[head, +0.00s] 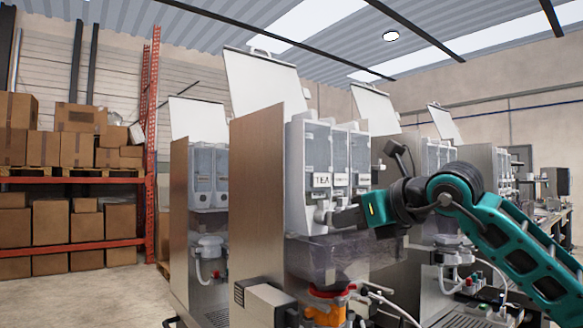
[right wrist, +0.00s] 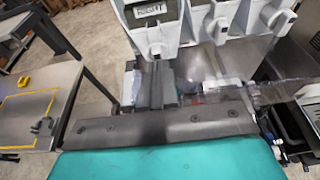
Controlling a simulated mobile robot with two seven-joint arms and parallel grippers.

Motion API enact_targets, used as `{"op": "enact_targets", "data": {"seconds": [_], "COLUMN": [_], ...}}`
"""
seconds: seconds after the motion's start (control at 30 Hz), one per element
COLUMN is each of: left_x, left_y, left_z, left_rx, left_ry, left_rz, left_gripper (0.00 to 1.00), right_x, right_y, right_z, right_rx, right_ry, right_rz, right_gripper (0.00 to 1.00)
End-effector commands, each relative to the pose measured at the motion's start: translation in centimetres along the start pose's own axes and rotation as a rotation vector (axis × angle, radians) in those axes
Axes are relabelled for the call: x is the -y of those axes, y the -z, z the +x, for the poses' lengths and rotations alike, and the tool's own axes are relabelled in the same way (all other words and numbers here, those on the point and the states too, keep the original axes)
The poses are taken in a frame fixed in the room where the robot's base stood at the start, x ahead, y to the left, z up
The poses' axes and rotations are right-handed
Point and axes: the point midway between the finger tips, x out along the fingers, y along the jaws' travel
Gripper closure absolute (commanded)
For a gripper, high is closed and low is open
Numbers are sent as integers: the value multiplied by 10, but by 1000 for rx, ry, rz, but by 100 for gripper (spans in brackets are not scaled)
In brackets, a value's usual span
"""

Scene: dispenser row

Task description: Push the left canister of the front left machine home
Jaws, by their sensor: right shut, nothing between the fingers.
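The nearest machine, with a wood side panel (head: 258,190), holds a row of grey translucent canisters. Its left canister (head: 318,165) has a label reading TEA and a white spout at its lower front. My right gripper (head: 330,217) is shut and empty, its fingertips close to the lower front of that canister. In the right wrist view the left canister's spout (right wrist: 155,50) is just beyond the shut fingers (right wrist: 155,88). I cannot tell whether they touch. My left gripper is not in view.
More canisters (head: 340,155) stand right of the left one, close to my right gripper. A clear guard (head: 325,255) spans below them. Another machine (head: 200,190) stands behind to the left, and more stand to the right. Shelves with boxes (head: 70,150) are far left.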

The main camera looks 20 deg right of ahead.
Motion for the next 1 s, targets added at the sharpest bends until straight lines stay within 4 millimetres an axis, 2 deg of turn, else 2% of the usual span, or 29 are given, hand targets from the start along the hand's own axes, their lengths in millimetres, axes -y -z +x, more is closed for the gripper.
{"op": "enact_targets", "data": {"seconds": [0.57,1.0], "left_x": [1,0], "left_y": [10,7], "left_z": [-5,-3], "left_rx": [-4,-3], "left_ry": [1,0], "left_rz": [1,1], "left_gripper": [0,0], "right_x": [0,0], "right_y": [-7,-5], "right_z": [23,23], "right_rx": [-2,0], "right_ry": [-1,0], "right_rz": [1,0], "right_gripper": [100,100]}}
